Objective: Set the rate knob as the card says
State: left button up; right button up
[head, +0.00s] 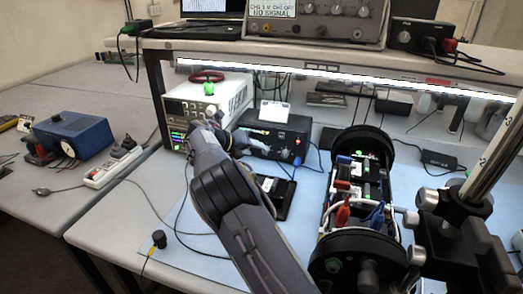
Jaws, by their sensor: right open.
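My right arm reaches up from the bottom middle to the cream bench instrument (235,92), which has a small lit screen at its lower left. My right gripper (211,122) is in front of the instrument's front face and covers part of it. Its jaws are small here; they are open, and I cannot tell whether they touch a knob. The rate knob cannot be made out for certain. A small white card (275,111) stands on the black box (270,140) to the right; its writing is too small to read. My left gripper is not in view.
A cylinder assembly (334,250) with black end discs lies on the blue mat (180,248). A metal post (497,140) with clamps rises at the right. A dark flat device (285,200) lies beside my arm. Cables cross the mat. A shelf (420,66) overhangs the back.

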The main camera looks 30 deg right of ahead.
aim_at(264, 151)
jog(key=shift+x, duration=2.2)
grip_shut()
